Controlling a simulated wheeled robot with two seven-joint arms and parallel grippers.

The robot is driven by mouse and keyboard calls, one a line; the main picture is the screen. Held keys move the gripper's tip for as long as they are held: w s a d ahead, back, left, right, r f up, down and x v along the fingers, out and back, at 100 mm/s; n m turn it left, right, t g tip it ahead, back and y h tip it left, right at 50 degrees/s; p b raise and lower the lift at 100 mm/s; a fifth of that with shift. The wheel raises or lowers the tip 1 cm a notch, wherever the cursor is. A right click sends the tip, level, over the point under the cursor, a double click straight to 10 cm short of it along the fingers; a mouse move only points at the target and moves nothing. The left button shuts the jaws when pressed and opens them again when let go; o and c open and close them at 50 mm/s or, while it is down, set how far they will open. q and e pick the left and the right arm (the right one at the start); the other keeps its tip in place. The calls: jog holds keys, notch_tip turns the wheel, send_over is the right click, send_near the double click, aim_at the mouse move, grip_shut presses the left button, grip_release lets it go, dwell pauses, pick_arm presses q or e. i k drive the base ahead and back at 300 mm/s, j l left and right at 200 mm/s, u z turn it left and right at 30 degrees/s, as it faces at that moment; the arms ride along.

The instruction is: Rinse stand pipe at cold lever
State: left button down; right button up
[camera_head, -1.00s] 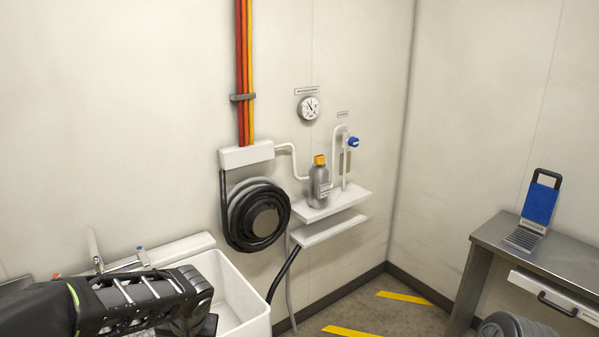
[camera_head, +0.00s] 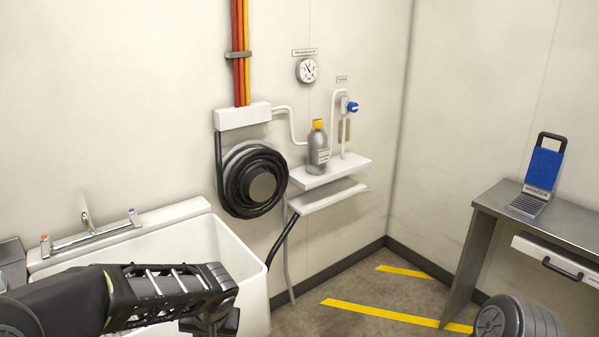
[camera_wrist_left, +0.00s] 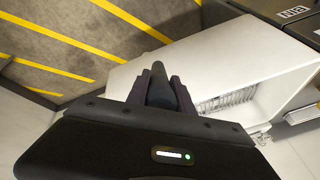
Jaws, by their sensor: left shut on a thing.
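The wall tap over the white sink (camera_head: 240,262) has a blue-tipped cold lever (camera_head: 134,216) at its right end and a red-tipped lever (camera_head: 45,243) at its left. My left arm reaches across the front of the sink, and its gripper (camera_head: 213,325) is partly cut off at the bottom edge. In the left wrist view the left gripper (camera_wrist_left: 167,88) is shut on a dark grey rod-like thing (camera_wrist_left: 163,95), seen nearly end-on, possibly the stand pipe. The sink (camera_wrist_left: 215,50) lies beyond it there. My right gripper is not in view.
A grey bottle with an orange cap (camera_head: 317,150) stands on a white wall shelf (camera_head: 335,175). A coiled black hose (camera_head: 250,180) hangs beside the sink. A metal table (camera_head: 550,228) with a blue-backed device (camera_head: 542,170) stands right.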

aim_at(132, 215)
jog(key=u, duration=2.4)
jog(key=l+u, duration=0.2)
jog(key=k+l, duration=0.15)
jog(key=l, duration=0.2)
jog(key=k+l, duration=0.15)
jog(key=l, duration=0.15)
jog(key=k+l, duration=0.15)
jog(key=l, duration=0.2)
jog(key=k+l, duration=0.15)
jog(key=l, duration=0.15)
jog(key=k+l, duration=0.15)
jog(key=l, duration=0.2)
